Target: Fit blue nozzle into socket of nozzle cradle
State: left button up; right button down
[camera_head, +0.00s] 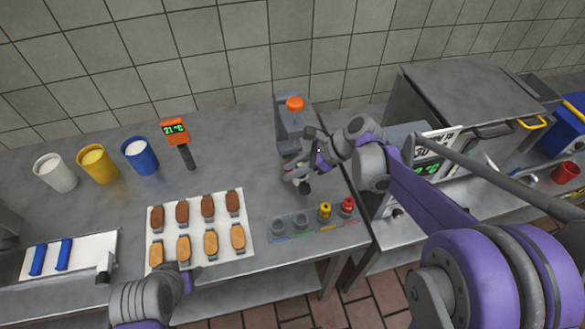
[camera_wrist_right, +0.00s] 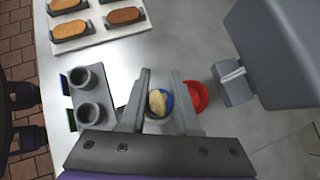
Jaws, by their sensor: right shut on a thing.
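My right gripper (camera_head: 302,180) is above the worktop, behind the cradle in the head view. In the right wrist view its fingers (camera_wrist_right: 159,100) are shut on the blue nozzle (camera_wrist_right: 169,98), a blue ring with a cream-coloured middle. The nozzle is hard to make out in the head view. The grey nozzle cradle (camera_head: 303,226) lies at the counter's front edge. Its two left sockets are empty and show in the wrist view (camera_wrist_right: 88,78), with blue and green tags beside them. My left gripper (camera_head: 180,268) is low at the left, its fingers mostly hidden.
A yellow nozzle (camera_head: 325,210) and a red nozzle (camera_head: 347,206) stand in the cradle's right sockets. A grey dispenser with an orange knob (camera_head: 294,104) stands behind my right gripper. A white tray (camera_head: 249,220) of patties and buns lies left. A red round thing (camera_wrist_right: 198,96) is beside the right finger.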

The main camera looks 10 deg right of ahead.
jog(key=c, duration=0.6)
grip_release()
jog(key=shift+f, duration=0.1)
jog(key=shift+c, duration=0.2)
jog(key=shift+r, duration=0.3)
jog(key=v, duration=1.1)
jog(key=s+f+n+h, duration=0.2)
jog(key=s+f+n, duration=0.1)
jog(key=s+n, duration=0.2)
jog(key=s+f+n+t+h, duration=0.1)
jog(key=s+f+n+h, duration=0.2)
jog(key=s+n, duration=0.3)
jog(key=s+f+n+t+h, duration=0.1)
jog(key=s+f+n+h, duration=0.2)
jog(key=s+n, duration=0.3)
jog(key=shift+s+a+f+n, duration=0.15)
jog(key=shift+f+n, duration=0.15)
jog(key=shift+n, duration=0.75)
jog(key=shift+s+a+f+n, duration=0.1)
jog(key=shift+a+f+n, duration=0.2)
jog(key=shift+n, duration=0.75)
jog(key=shift+d+f+n, duration=0.2)
jog(key=shift+n, duration=0.3)
